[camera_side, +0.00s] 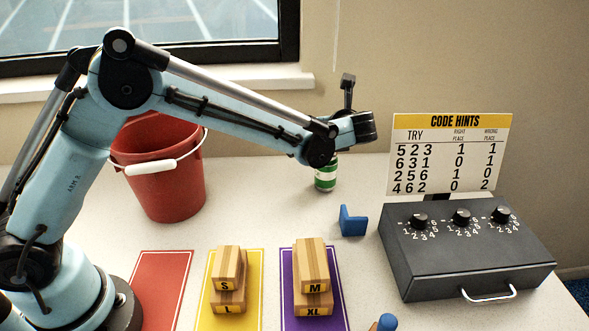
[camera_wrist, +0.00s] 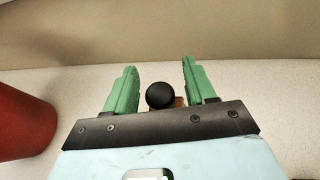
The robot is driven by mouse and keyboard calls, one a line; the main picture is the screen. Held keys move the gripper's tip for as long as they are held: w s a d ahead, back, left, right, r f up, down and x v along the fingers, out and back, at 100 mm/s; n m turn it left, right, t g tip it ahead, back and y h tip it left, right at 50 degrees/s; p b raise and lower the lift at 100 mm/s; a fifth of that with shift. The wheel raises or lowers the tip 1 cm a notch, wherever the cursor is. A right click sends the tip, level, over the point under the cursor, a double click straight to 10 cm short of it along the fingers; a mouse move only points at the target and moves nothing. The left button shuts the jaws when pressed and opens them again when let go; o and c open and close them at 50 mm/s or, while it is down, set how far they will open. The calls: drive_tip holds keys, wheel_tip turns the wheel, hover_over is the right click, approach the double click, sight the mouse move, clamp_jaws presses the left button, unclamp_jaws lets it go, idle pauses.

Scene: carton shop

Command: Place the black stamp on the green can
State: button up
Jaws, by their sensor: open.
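The green can (camera_side: 326,174), with a white band, stands upright on the table towards the wall. My wrist covers its top in the side view. The black stamp shows in the wrist view as a round black knob (camera_wrist: 160,95) with a bit of brown beside it. It is between the two green fingers of my gripper (camera_wrist: 158,76), which are open with gaps on both sides of the knob. In the side view the stamp and my fingers are hidden behind my arm. I cannot tell what the stamp rests on.
A red bucket (camera_side: 160,185) stands left. Cartons (camera_side: 228,270) (camera_side: 312,268) sit on yellow and purple mats; the red mat (camera_side: 162,285) shows bare. A blue bracket (camera_side: 352,222), grey dial box (camera_side: 460,250) and hint sign (camera_side: 449,150) are right. A blue-knobbed object (camera_side: 387,322) is at the front.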

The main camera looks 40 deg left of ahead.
drive_tip(key=shift+r, duration=0.2)
drive_tip(key=v, duration=1.1)
drive_tip(key=s+a+n+g+h, duration=0.2)
drive_tip(key=s+a+n+h, duration=0.3)
drive_tip(key=s+a+n, duration=0.45)
drive_tip(key=s+a+f+n+t+h, duration=0.2)
drive_tip(key=s+f+n+h, duration=0.2)
drive_tip(key=s+n, duration=0.7)
drive_tip(key=shift+s+f+n+h, duration=0.2)
drive_tip(key=shift+n+h, duration=0.2)
drive_tip(key=shift+n, duration=1.95)
